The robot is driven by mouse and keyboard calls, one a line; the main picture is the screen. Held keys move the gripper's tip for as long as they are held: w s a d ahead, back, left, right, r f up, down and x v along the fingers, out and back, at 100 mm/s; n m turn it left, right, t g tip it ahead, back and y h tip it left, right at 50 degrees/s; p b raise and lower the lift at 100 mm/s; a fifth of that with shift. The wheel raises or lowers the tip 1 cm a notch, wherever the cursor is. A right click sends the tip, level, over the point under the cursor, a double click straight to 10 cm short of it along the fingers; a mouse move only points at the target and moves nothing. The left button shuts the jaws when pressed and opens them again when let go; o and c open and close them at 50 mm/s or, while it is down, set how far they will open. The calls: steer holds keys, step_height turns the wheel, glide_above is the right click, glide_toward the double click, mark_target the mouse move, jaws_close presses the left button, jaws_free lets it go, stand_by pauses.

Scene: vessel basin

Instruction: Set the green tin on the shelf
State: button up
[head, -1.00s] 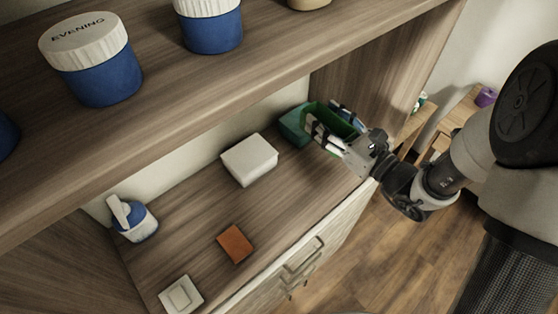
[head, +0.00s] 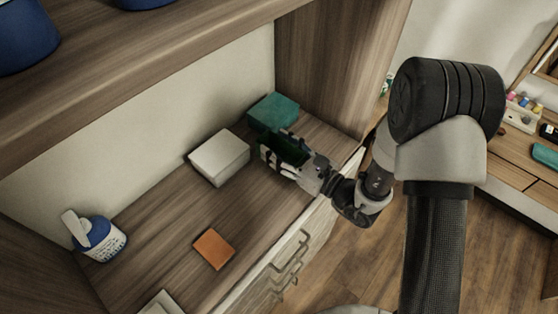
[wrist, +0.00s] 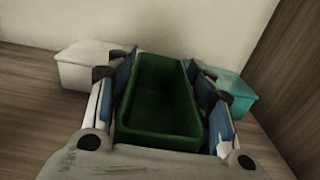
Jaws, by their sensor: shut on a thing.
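My gripper (head: 284,160) is shut on the green tin (head: 287,147), with a finger on each side of it. In the wrist view the tin (wrist: 160,100) is a dark green, open-topped box, empty inside, between the two blue-padded fingers. In the head view the tin is over the wooden shelf surface (head: 190,232), in front of a teal box and to the right of a white box. I cannot tell whether its base touches the surface. The fingers hide much of its sides.
A white box (head: 219,157) and a teal box (head: 273,111) stand close by at the back. An orange block (head: 214,249) and a blue-and-white bottle (head: 97,238) are further left. An upper shelf (head: 120,90) overhangs, and a side wall (head: 340,60) rises at the right.

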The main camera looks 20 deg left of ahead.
mark_target(280, 154)
steer(key=shift+f+b, duration=0.7)
steer(key=shift+f, duration=1.4)
steer(key=shift+f, duration=0.15)
steer(key=o, duration=1.1)
